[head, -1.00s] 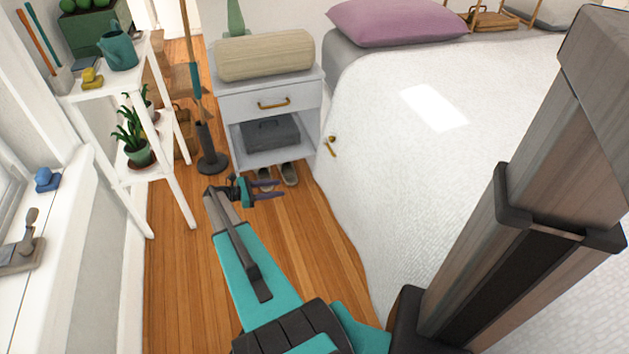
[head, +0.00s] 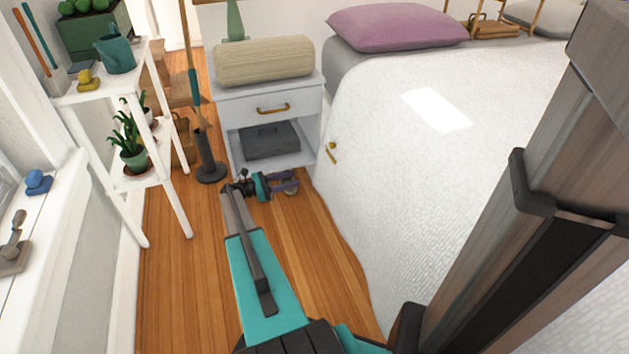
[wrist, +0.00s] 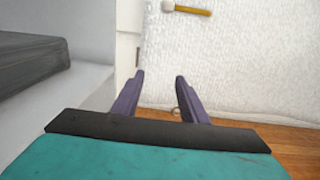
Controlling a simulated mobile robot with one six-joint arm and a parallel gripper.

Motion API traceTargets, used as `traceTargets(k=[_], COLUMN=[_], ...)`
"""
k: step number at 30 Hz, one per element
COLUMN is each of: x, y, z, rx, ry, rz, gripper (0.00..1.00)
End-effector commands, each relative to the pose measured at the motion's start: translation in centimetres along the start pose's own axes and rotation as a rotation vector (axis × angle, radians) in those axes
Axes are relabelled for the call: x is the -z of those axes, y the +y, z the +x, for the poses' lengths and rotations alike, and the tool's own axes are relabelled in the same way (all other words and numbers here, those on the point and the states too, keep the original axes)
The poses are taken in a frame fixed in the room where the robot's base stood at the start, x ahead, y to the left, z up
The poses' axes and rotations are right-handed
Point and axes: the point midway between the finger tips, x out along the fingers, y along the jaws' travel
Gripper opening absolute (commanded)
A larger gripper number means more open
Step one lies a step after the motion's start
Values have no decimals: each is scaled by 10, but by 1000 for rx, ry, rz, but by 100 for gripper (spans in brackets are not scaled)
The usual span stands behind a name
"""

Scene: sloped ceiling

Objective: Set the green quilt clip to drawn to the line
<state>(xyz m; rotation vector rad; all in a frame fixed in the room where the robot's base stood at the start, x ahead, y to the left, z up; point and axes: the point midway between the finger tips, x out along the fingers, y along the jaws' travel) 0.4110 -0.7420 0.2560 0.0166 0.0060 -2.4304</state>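A small brass-yellow peg-like fitting (head: 332,152) sits on the near side of the white quilt (head: 400,200), by the nightstand. It also shows at the top of the wrist view (wrist: 190,10), lying sideways with a pale round end at its left. It looks yellow, not green, and I see no clearly green clip or line on the quilt. My gripper (head: 296,182) is low in front of the nightstand, left of the quilt and below the fitting. In the wrist view its two purple fingers (wrist: 160,77) stand apart with nothing between them, short of the fitting.
The white nightstand (head: 270,92) holds a beige bolster (head: 264,60) and, on its shelf, a grey box (head: 270,140). A white plant stand (head: 160,180) and a broom-like pole are at left. Bare wood floor (head: 310,230) runs between stand and bed.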

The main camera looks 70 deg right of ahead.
Motion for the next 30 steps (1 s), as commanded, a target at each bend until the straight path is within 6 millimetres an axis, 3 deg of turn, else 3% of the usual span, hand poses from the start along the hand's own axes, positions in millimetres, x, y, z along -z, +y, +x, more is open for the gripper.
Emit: traceTargets(k=[24, 30], x=[6, 6], y=[6, 8], z=[106, 124], rx=[26, 27], ry=[-13, -14], rz=[0, 0], gripper=[40, 40])
